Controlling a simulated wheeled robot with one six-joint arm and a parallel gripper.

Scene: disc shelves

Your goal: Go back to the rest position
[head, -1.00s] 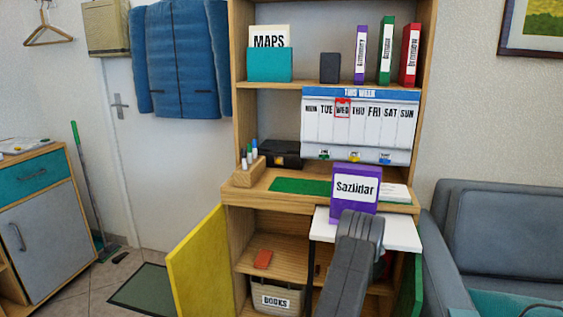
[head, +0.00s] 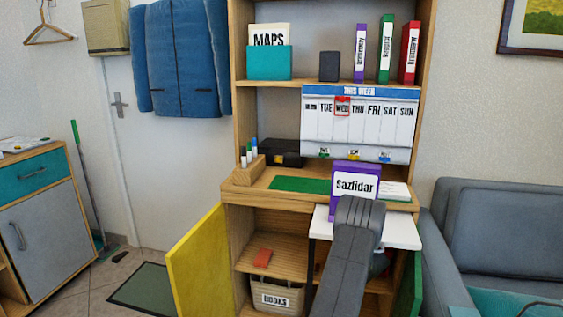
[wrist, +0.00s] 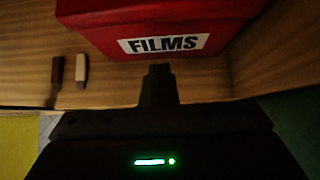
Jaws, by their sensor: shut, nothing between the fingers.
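My gripper (wrist: 160,72) shows in the wrist view with its narrow dark fingers together and nothing held. It points at the red box labelled FILMS (wrist: 165,44), just short of its label side; whether they touch I cannot tell. In the head view my own arm link covers the gripper, in front of the lower cabinet.
The yellow door (head: 198,262) and green door (head: 409,284) stand open either side of the lower cabinet. A white board (head: 403,232) juts out above, with the purple Sazlidar box (head: 354,186) behind my arm. A BOOKS basket (head: 276,297) stands low at left.

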